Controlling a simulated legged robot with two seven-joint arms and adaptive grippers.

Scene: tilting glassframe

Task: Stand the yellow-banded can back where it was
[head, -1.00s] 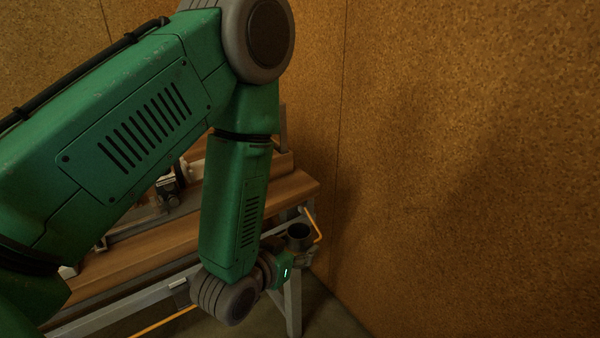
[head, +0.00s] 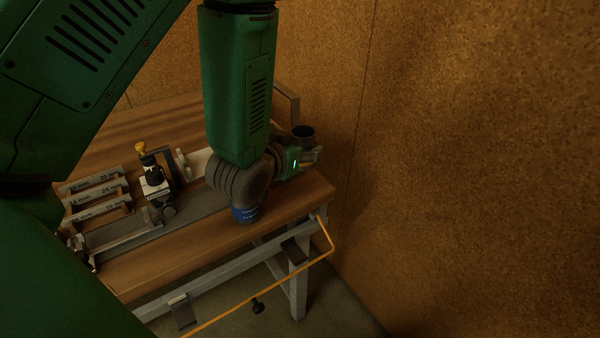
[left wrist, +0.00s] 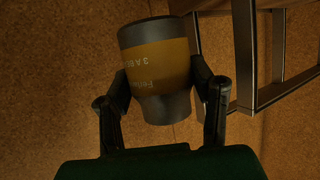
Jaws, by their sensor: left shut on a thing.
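The yellow-banded can (left wrist: 160,70) is between the two fingers of my left gripper (left wrist: 162,98) in the left wrist view. It is dark grey with a wide yellow band and lettering that shows upside down. In the head view the can's dark open top (head: 303,131) shows above my left gripper (head: 310,157), by the right end of the wooden bench (head: 165,255). The band is hidden there, and I cannot tell the can's height over the bench. The fingers are shut on the can. My right gripper is not in view.
A blue-banded object (head: 245,214) stands on the bench's front right, just below my left wrist. A metal fixture with an orange knob (head: 141,148) and a labelled rack (head: 97,196) stand further left. An orange rail (head: 290,278) runs along the front. A brown wall (head: 470,170) is close on the right.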

